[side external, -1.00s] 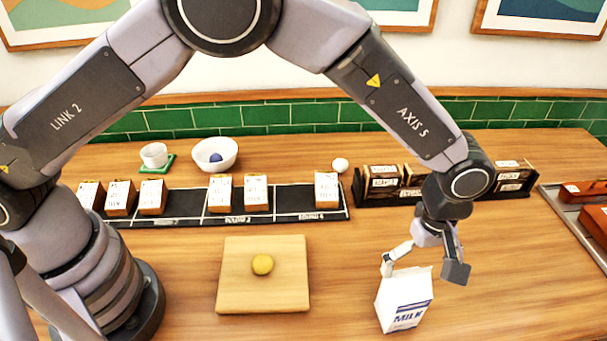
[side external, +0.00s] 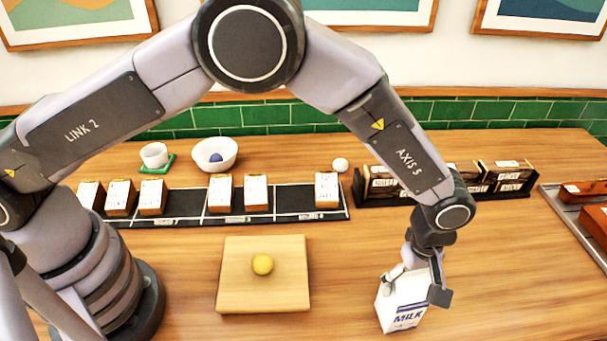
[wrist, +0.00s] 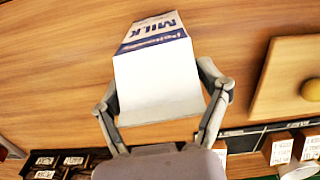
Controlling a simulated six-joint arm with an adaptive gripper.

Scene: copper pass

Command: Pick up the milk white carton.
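The milk carton (side external: 402,310) is white with blue lettering and stands on the wooden table at the front right. The wrist view shows its white top (wrist: 158,85) and its blue label. My gripper (side external: 417,284) is lowered over the carton's upper part, with one finger on each side. In the wrist view my gripper (wrist: 160,88) straddles the carton with its fingers spread. The fingertips are close to the carton's sides, and I cannot tell whether they touch. The carton's far side is hidden.
A wooden board (side external: 235,290) with a yellow ball (side external: 262,264) lies left of the carton. A metal tray (side external: 575,215) is at right.

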